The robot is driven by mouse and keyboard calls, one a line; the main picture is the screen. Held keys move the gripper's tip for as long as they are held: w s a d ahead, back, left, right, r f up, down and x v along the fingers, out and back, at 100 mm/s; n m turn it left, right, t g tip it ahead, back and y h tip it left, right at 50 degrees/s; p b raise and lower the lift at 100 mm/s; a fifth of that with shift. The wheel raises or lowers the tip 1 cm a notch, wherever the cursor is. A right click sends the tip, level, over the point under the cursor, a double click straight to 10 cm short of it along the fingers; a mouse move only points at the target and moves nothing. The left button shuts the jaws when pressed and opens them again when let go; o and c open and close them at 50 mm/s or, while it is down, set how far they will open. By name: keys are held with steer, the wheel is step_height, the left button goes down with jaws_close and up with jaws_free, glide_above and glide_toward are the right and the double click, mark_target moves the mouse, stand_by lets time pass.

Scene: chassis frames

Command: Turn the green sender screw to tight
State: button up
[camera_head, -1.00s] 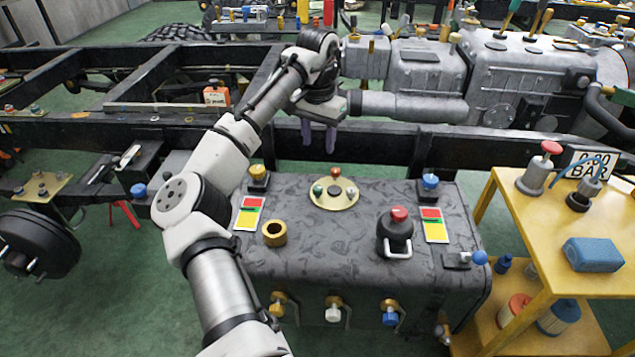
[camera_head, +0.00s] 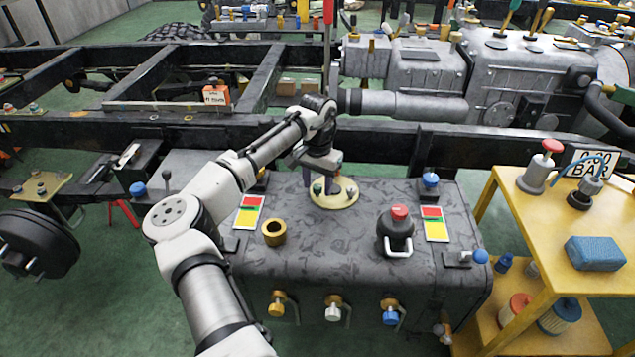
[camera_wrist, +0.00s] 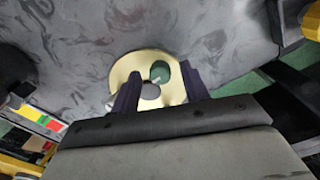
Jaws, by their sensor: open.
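The sender plate is a round cream disc (camera_head: 343,201) on top of the dark grey patterned tank (camera_head: 290,240). The green screw (camera_head: 318,189) stands on the left part of this disc. In the wrist view the green screw (camera_wrist: 160,72) shows between the two dark fingers, nearer the right one, with a dark round centre (camera_wrist: 151,91) below it. My gripper (camera_wrist: 161,70) is open and low over the disc, its fingers apart on either side. Contact with the screw cannot be told. My gripper (camera_head: 321,177) partly hides the back of the disc in the head view.
A yellow ring (camera_head: 274,232) and a black cylinder with a red cap (camera_head: 398,230) stand on the tank in front of the disc. A blue-topped fitting (camera_head: 430,181) is at the back right. A black frame rail (camera_head: 385,145) runs behind the tank.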

steer(key=shift+c, duration=0.5)
jaws_close()
steer(key=shift+m+p, duration=0.3)
steer(key=shift+p, duration=0.2)
steer(key=m+p, duration=0.2)
steer(key=p, duration=0.1)
steer(key=shift+r+m, duration=0.15)
steer(key=shift+m, duration=0.25)
steer(key=m+p, duration=0.3)
steer(key=m, duration=0.2)
steer(key=m+p, duration=0.2)
steer(key=m, duration=0.7)
steer(key=shift+f+m+p, duration=0.2)
steer(key=shift+m+p, duration=0.1)
steer(key=shift+p, duration=0.1)
